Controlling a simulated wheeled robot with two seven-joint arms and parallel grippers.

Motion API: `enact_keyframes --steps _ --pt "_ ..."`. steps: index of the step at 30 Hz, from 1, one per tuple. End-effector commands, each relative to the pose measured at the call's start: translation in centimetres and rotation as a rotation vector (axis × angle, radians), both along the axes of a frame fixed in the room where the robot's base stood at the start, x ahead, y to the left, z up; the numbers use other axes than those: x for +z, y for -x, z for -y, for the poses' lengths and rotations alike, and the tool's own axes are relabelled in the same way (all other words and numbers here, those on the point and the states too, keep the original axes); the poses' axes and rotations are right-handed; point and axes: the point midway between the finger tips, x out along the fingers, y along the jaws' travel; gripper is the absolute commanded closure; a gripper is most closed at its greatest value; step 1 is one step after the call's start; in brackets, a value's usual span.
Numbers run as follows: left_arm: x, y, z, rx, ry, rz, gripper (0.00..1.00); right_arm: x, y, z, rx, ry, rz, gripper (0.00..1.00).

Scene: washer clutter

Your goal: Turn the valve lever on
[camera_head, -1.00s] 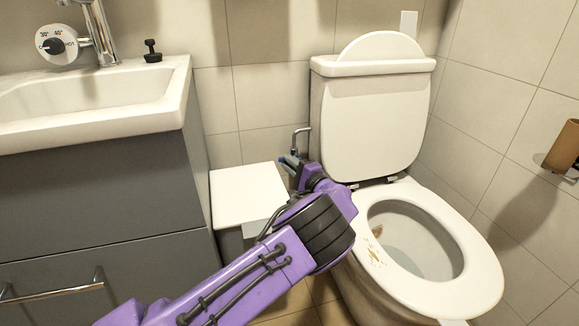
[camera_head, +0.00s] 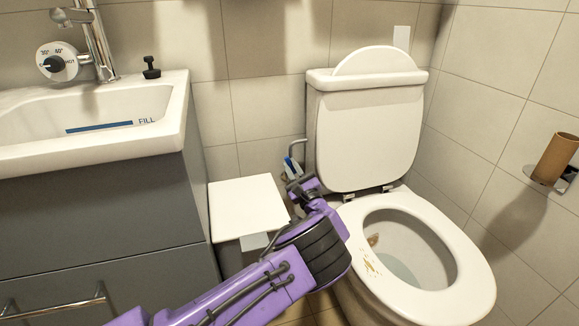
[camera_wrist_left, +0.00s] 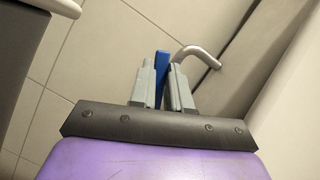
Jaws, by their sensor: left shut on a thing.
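The valve lever (camera_head: 291,166) is a small blue handle by a bent metal pipe (camera_head: 296,143), low on the wall between the white box and the toilet. My left gripper (camera_head: 294,174) reaches it from below. In the left wrist view the blue lever (camera_wrist_left: 162,68) stands between the two grey fingers (camera_wrist_left: 162,88), which are shut on it. The chrome pipe (camera_wrist_left: 198,52) curves just right of the fingers. The valve body is hidden behind the gripper. My right gripper is not in view.
A toilet (camera_head: 362,130) with its seat ring exposed stands close right of the gripper. A white-topped box (camera_head: 245,205) and a grey sink cabinet (camera_head: 95,225) stand to the left.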

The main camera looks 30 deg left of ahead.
Motion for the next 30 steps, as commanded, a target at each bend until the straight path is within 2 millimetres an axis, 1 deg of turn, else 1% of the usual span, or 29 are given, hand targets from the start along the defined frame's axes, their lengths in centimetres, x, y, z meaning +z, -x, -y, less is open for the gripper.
enact_keyframes --steps 1,3,15,21,30 --pt "0.3 -0.1 0.1 0.0 -0.027 -0.033 1.0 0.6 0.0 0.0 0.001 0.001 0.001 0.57" --pt "0.4 -0.2 0.2 -0.001 -0.067 -0.077 1.0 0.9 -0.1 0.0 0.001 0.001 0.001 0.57" --pt "0.5 -0.8 0.8 -0.002 -0.237 -0.276 1.0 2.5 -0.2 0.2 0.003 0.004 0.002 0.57" --pt "0.5 -1.0 0.9 -0.002 -0.278 -0.323 1.0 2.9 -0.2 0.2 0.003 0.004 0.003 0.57" --pt "0.4 -1.1 1.0 -0.002 -0.296 -0.342 1.0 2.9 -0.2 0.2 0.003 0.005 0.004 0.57"
